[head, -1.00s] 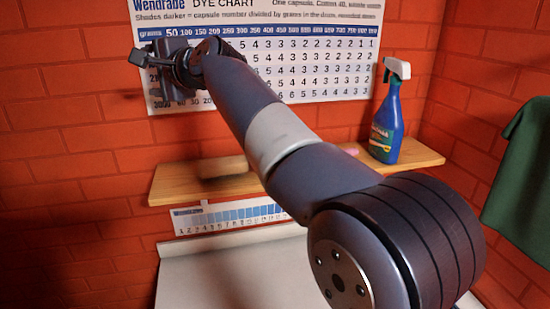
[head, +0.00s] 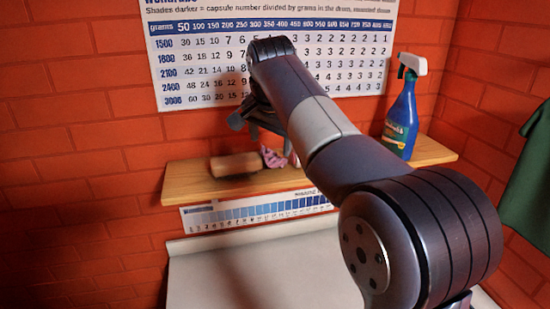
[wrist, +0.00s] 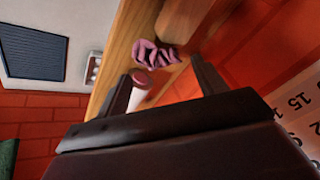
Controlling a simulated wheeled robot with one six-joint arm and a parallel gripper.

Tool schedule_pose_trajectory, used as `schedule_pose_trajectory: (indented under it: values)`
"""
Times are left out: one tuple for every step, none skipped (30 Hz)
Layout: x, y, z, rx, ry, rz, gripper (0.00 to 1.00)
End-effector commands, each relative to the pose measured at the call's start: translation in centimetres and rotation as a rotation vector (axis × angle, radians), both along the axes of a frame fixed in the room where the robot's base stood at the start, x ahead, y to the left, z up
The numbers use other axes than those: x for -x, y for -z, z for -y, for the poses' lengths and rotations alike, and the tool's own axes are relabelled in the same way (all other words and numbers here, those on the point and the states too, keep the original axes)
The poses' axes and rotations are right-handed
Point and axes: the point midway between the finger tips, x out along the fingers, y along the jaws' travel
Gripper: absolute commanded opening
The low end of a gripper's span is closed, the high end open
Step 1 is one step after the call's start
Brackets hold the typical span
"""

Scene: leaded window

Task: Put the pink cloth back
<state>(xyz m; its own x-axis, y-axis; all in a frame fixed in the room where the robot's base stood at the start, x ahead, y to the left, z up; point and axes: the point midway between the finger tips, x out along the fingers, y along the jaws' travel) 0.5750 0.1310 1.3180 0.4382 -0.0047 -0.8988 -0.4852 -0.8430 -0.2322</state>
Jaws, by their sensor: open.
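The pink cloth (head: 270,157) lies crumpled on the wooden shelf (head: 190,182), partly hidden behind my gripper and arm in the head view. The wrist view shows it as a dark-striped pink bundle (wrist: 155,54) on the shelf, beside a tan block. My gripper (head: 250,122) is in front of the wall chart, above the shelf and close to the cloth. In the wrist view my gripper (wrist: 168,80) is open and empty, its fingers apart with the cloth beyond them. A small reddish disc (wrist: 140,78) over something white shows near one finger; I cannot tell what it is.
A tan block (head: 235,165) sits left of the cloth. A blue spray bottle (head: 402,110) stands at the shelf's right end. A dye chart (head: 180,65) hangs behind. A pale surface (head: 250,270) lies below, and a green cloth (head: 530,170) hangs at right.

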Motion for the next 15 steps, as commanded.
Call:
schedule_pose_trajectory:
  values:
    - [-0.2,0.6,0.0,0.001,0.000,-0.003,0.67]
    - [-0.4,0.8,0.0,0.000,0.000,-0.001,0.67]
    - [-0.5,1.0,0.0,-0.001,0.001,0.001,0.67]
    - [-0.6,1.1,0.0,-0.001,0.001,0.001,0.67]
    - [-0.6,1.3,0.1,-0.002,0.000,0.000,0.67]
    - [-0.8,1.5,0.1,-0.001,0.001,-0.001,0.67]
    - [-1.0,1.8,0.2,-0.001,0.001,-0.001,0.67]
    - [-1.2,2.0,0.3,-0.001,0.001,-0.001,0.67]
    - [-1.6,2.5,0.5,-0.001,0.002,-0.002,0.67]
    - [-1.9,2.9,0.6,0.000,0.002,-0.003,0.67]
    - [-2.1,3.3,0.7,0.000,0.001,-0.004,0.67]
    - [-2.5,3.8,0.8,-0.001,0.001,-0.002,0.67]
    - [-2.6,4.3,0.8,0.000,0.000,-0.002,0.67]
    - [-2.8,4.6,0.7,-0.001,0.000,-0.002,0.67]
    - [-3.0,5.0,0.7,-0.001,-0.001,0.000,0.67]
